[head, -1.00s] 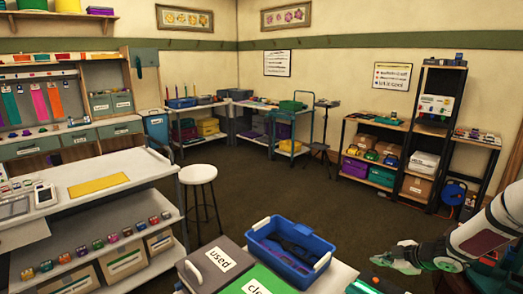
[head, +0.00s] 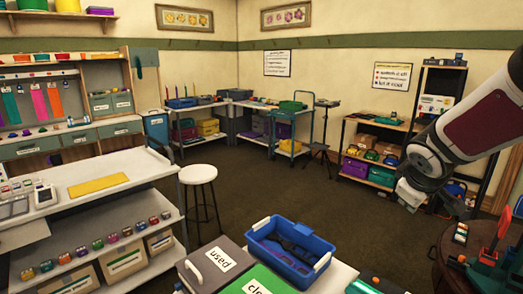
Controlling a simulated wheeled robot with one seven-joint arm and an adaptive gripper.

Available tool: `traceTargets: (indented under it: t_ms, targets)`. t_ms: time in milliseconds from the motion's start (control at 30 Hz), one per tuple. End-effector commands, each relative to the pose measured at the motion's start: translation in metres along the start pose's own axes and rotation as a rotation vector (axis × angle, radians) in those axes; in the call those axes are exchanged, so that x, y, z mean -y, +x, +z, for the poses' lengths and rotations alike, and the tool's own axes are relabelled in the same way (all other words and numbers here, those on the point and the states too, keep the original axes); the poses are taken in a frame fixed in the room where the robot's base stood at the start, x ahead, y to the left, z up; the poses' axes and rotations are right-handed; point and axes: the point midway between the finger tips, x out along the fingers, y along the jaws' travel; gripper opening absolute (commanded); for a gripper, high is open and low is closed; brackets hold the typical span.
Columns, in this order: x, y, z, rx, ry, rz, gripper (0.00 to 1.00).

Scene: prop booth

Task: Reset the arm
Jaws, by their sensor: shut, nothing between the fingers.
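My arm (head: 480,122) comes in from the right edge, with its white link and dark red panel raised. A dark grey joint (head: 428,165) shows at its lower left end, in front of the shelves. Dark parts continue down and right from that joint, but I cannot make out any fingers. My gripper is not visible in the head view.
A round dark table (head: 445,262) at lower right holds red, green and orange items (head: 488,255). A blue tub (head: 290,250) stands in front, beside a grey lidded box labelled "used" (head: 212,265). A white stool (head: 198,175) stands left. The middle floor is clear.

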Motion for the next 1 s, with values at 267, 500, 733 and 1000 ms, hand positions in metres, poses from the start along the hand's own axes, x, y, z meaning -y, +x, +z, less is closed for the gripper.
traceTargets:
  t_ms: [267,500,733,1000]
  targets:
    - [0.048,-0.109,0.037,0.056,0.260,-0.048,0.00]
    - [0.115,-0.180,0.077,0.076,0.460,-0.199,0.00]
    - [0.166,-0.217,0.102,0.086,0.558,-0.345,0.00]
    - [0.177,-0.225,0.108,0.090,0.577,-0.381,0.00]
